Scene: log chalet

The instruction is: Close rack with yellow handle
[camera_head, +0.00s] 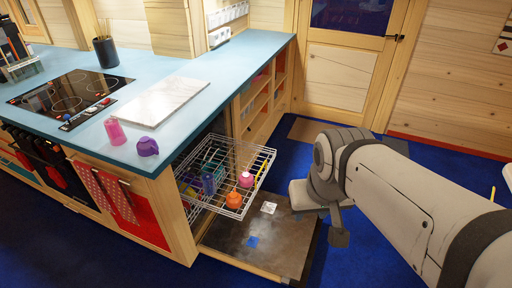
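A wire rack (262,157) is pulled out of the open dishwasher under the counter, above its lowered door (287,240). A thin yellow bar, which looks like the yellow handle (260,171), runs along the rack's right front side. In the rack are a blue-purple cup (208,184), an orange container (233,201) and a pink cup (246,180). My gripper (338,238) hangs at the end of my arm, right of the rack and apart from it. Its fingers are partly hidden by my wrist, so its opening is unclear.
The blue counter (229,72) holds a pink cup (116,131), a purple cup (147,147), a pale board (158,101) and a cooktop (72,95). The lowered door blocks floor in front of the cabinet. Blue floor (359,263) is clear beyond it. A wooden door (344,72) stands behind.

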